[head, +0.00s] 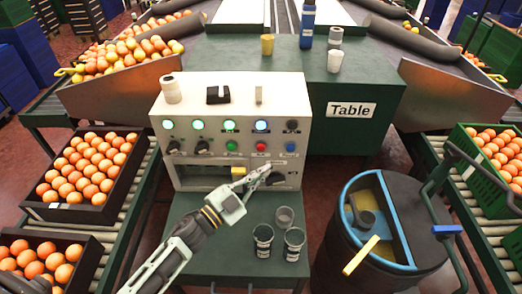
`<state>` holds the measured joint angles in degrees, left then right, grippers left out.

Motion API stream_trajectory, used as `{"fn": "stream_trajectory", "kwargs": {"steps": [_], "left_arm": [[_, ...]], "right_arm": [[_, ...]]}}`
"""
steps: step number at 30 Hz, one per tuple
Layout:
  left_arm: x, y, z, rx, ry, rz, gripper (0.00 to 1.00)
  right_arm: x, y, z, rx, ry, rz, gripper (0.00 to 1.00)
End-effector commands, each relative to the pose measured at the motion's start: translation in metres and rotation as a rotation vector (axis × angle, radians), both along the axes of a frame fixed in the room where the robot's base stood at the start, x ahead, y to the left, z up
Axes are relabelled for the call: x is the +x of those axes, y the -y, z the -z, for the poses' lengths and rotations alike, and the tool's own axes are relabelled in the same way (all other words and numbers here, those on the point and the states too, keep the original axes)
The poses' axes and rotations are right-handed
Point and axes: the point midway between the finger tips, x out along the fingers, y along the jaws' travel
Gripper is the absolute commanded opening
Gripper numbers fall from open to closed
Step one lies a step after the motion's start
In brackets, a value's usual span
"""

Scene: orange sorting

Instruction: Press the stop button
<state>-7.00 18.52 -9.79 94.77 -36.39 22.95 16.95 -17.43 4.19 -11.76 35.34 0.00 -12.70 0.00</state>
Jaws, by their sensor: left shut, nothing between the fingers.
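The cream control box (235,95) stands on the green bench in the middle of the head view. Its front has a row of lamps and, below them, a row of knobs and buttons. The red button (261,147), which looks like the stop button, sits between a green button (232,146) and a blue button (291,147). My left gripper (270,169) is shut and empty, in front of the box's lower face. In the picture its tips are just below the red button; whether they touch the box is unclear. My right gripper is not in view.
Below the gripper, several cups (263,240) stand on the bench. A dark barrel (345,265) with a blue rim is at the right. A crate of oranges (125,182) is at the left. A tape roll (171,92) and small items sit on the box.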

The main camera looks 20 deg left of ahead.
Motion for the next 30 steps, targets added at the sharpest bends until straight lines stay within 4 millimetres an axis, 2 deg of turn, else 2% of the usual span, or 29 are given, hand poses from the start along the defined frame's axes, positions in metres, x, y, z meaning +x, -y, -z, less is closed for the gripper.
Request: {"fn": "stream_trajectory", "kwargs": {"steps": [5,13,19,30], "left_arm": [[0.027,-0.008,0.002,0.003,0.003,-0.001,0.0],[0.055,-0.015,0.001,0.002,0.001,0.0,0.0],[0.062,-0.018,0.0,0.001,0.0,-0.001,0.0],[0.062,-0.018,0.0,0.001,0.0,-0.002,0.0]], "right_arm": [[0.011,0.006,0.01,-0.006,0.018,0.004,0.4],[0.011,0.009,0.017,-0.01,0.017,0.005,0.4],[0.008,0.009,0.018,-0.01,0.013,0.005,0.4],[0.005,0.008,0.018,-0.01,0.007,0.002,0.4]]}}
